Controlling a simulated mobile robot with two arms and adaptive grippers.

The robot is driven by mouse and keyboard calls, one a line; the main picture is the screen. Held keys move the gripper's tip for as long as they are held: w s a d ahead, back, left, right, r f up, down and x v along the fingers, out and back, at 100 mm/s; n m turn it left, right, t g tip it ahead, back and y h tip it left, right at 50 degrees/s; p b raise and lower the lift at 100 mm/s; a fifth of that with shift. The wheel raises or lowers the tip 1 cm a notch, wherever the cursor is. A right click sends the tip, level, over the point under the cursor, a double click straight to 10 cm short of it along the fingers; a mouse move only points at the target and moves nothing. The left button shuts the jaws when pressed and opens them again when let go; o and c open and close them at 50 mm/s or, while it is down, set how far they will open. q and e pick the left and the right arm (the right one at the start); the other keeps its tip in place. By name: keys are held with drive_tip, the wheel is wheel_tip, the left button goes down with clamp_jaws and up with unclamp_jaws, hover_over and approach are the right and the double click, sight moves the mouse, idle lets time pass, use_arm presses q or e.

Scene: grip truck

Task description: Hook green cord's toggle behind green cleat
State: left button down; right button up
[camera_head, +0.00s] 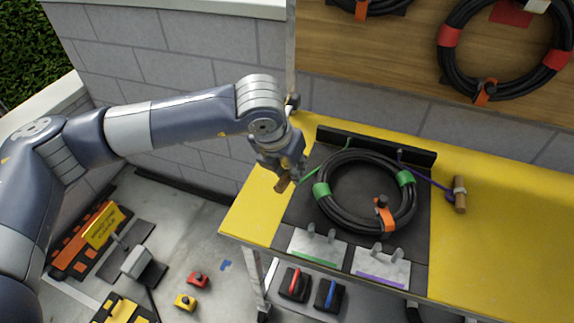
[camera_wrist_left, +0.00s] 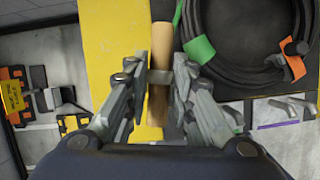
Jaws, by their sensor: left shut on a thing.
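My left gripper (camera_head: 284,172) is shut on the green cord's wooden toggle (camera_head: 282,184), above the left part of the yellow bench. In the left wrist view the toggle (camera_wrist_left: 160,62) stands lengthwise between the fingers (camera_wrist_left: 157,90), with a pale band around it. The green cord (camera_head: 328,161) runs from the toggle to the black rail at the back. The green cleat (camera_head: 312,249), a metal plate with two upright prongs and a green stripe, is at the bench's front edge, to the right of and nearer than the gripper. My right gripper is out of view.
A black cable coil (camera_head: 330,205) with green and orange straps lies behind the cleats. The purple cleat (camera_head: 378,270) is right of the green one. The purple cord's toggle (camera_head: 460,203) lies on the bare yellow bench (camera_head: 500,235). Coils hang on the board behind.

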use_arm(q)
drive_tip(key=shift+s+d+f+m+h+b, duration=0.1)
drive_tip(key=shift+s+d+m+h+b, duration=0.1)
drive_tip(key=shift+s+m+b, duration=0.25)
drive_tip(key=shift+s+d+f+m+h+b, duration=0.1)
drive_tip(key=shift+s+d+m+h+b, duration=0.1)
drive_tip(key=shift+s+m, duration=0.25)
drive_tip(key=s+d+m+g+h+b, duration=0.1)
drive_tip(key=s+d+m+g+b, duration=0.4)
drive_tip(key=s+m, duration=0.6)
drive_tip(key=shift+s+d+r+m+h+b, duration=0.4)
drive_tip(key=shift+m+b, duration=0.45)
drive_tip(key=shift+m, duration=0.85)
drive_tip(key=shift+w+f, duration=0.15)
drive_tip(key=shift+w+a+b, duration=0.2)
drive_tip(key=shift+w+b, duration=0.15)
drive_tip(key=shift+w, duration=0.1)
